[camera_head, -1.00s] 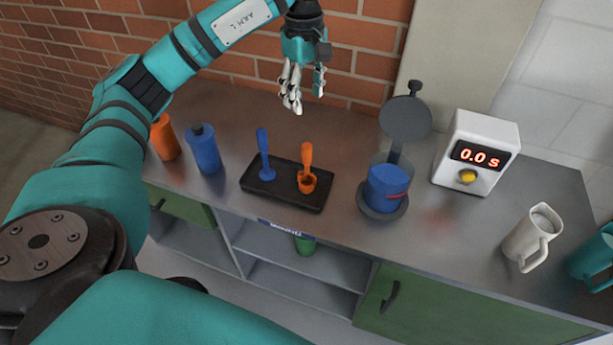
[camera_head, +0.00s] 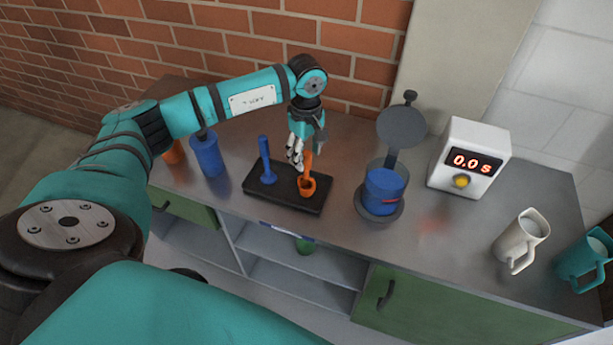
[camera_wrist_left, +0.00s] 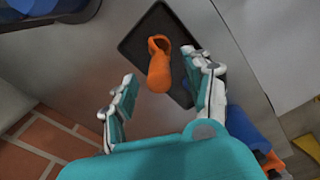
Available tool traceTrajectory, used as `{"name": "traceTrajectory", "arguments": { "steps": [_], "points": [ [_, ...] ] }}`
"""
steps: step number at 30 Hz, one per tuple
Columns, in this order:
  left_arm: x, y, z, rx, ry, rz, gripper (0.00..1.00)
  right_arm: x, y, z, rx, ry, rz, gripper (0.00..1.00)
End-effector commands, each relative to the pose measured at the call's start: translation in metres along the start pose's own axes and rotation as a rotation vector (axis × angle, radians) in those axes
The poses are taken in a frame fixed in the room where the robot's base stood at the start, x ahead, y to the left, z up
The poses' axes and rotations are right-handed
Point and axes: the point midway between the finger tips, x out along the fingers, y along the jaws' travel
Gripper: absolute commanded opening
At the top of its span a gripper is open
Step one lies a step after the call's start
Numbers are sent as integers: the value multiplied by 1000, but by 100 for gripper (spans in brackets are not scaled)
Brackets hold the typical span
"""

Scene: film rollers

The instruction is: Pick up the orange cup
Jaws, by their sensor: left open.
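The orange cup (camera_head: 307,187) is a small scoop with an upright handle. It stands on the right part of a black tray (camera_head: 262,197), on the counter. My left gripper (camera_head: 304,157) points down just above and behind the cup, at its handle. In the left wrist view the open fingers lie on either side of the orange handle (camera_wrist_left: 159,72), with gaps visible. The head view hides part of the handle behind the fingers. My right gripper is not in view.
A blue scoop (camera_head: 265,163) stands beside the orange cup on the tray. A blue bottle (camera_head: 207,155) is left; a lidded device (camera_head: 384,192) with blue contents is right. A timer box (camera_head: 468,158), white jug (camera_head: 521,241) and teal jug (camera_head: 584,258) stand farther right.

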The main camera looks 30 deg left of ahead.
Motion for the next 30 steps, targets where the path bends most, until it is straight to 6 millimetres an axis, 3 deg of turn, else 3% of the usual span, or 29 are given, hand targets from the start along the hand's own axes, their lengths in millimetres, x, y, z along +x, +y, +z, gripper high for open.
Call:
{"name": "traceTrajectory", "arguments": {
  "steps": [1, 6, 13, 25, 30],
  "points": [
    [5, 0, 1, 0, -2, -4, 52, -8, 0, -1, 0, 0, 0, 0],
    [23, 0, 1, -1, -1, -2, 52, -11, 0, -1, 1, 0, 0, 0],
    [25, 0, 0, 0, -1, 0, 52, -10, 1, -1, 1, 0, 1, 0],
    [24, 0, 0, 0, -1, 0, 0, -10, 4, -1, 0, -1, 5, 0],
    [24, 0, 0, -1, -1, 1, 0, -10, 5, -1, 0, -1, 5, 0]
  ]
}}
